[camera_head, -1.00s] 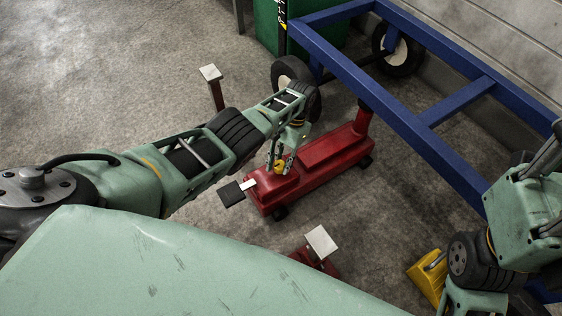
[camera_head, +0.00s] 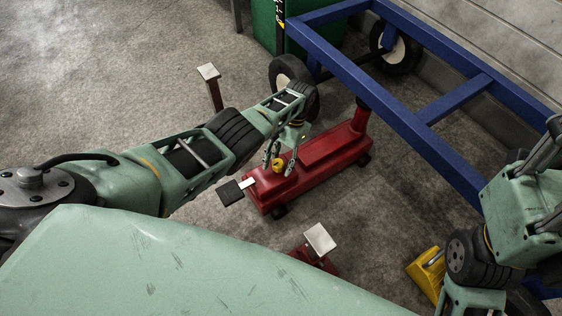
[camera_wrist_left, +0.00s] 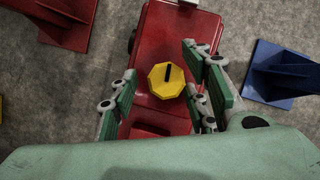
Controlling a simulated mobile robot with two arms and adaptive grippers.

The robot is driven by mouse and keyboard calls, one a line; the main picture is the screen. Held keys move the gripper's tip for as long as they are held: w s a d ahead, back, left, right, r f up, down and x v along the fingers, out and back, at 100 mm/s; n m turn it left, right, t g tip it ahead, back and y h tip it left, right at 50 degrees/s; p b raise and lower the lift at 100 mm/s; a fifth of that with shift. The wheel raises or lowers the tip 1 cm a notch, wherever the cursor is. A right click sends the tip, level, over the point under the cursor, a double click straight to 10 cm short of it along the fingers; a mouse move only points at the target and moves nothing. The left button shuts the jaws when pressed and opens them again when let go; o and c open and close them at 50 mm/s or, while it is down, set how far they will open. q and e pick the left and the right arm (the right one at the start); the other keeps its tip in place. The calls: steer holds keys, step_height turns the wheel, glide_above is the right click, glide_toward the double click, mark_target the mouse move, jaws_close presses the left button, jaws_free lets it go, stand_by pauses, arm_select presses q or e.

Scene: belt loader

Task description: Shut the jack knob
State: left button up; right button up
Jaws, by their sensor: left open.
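The jack (camera_head: 320,160) is a long red body on small wheels, standing on the floor with its raised post under the blue frame. Its knob (camera_wrist_left: 166,80) is yellow and many-sided, with a dark bar mark on top, and sits on the jack's near end; it also shows in the head view (camera_head: 278,165). My left gripper (camera_head: 278,168) is open above the jack's near end, its fingers on either side of the knob in the head view. In the left wrist view the knob lies beyond the fingertips, apparently untouched. My right gripper is not clearly visible; only arm parts show at the right.
The blue frame (camera_head: 400,108) on wheels crosses above the jack's far end. A red stand with a pale top (camera_head: 319,238) is in front, another (camera_head: 208,72) behind. A yellow chock (camera_head: 428,272) lies at lower right. A black pedal (camera_head: 230,193) sticks out from the jack.

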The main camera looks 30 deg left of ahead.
arm_select(q)
steer(key=v, duration=1.2)
